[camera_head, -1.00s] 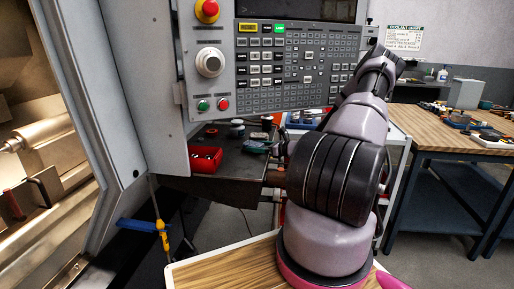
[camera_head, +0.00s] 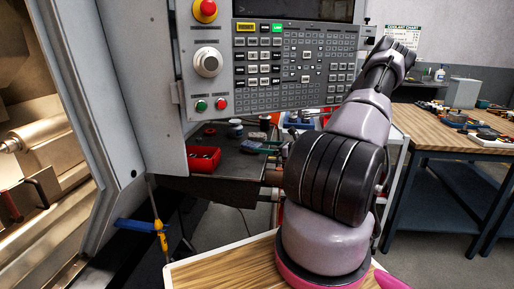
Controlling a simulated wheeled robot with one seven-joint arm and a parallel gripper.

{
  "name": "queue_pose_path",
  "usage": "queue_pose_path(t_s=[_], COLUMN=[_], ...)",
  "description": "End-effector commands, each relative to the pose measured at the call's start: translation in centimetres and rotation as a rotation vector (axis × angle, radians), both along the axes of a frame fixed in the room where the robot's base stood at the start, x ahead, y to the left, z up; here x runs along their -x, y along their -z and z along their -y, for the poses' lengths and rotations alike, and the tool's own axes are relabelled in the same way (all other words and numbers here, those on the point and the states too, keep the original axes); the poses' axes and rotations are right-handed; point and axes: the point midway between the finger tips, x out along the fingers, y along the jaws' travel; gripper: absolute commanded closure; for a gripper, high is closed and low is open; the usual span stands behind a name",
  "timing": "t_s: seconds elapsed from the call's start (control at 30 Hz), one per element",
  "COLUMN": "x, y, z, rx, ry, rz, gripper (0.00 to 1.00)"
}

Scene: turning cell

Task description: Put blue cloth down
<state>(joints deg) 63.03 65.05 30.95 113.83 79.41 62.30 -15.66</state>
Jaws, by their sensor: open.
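My arm (camera_head: 335,175) rises from the lower right and leans up and right past the control panel. My gripper is not visible; the arm's far end is hidden or too small to make out. A small flat teal-blue item (camera_head: 250,147), perhaps the blue cloth, lies on the dark shelf (camera_head: 228,172) under the control panel. It is too small to tell for sure, and my arm hides what lies to its right.
A red bin (camera_head: 204,160) stands at the shelf's left. The machine's control panel (camera_head: 290,65) overhangs the shelf. A wooden workbench (camera_head: 440,130) with tools stands at right. A wood-topped surface (camera_head: 225,268) is at the front. Grey floor shows between.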

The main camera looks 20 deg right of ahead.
Motion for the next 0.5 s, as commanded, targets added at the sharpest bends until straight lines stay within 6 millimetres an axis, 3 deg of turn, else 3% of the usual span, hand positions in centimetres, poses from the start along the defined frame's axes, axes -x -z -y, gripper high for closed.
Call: queue_pose_path(t_s=[0.2, 0.5], x=[3.7, 5.8], y=[-0.7, -1.0], z=[2.4, 3.7], rx=[-0.001, 0.0], ry=[0.001, -0.001], rz=[0.0, 0.0], gripper=[0.0, 0.0])
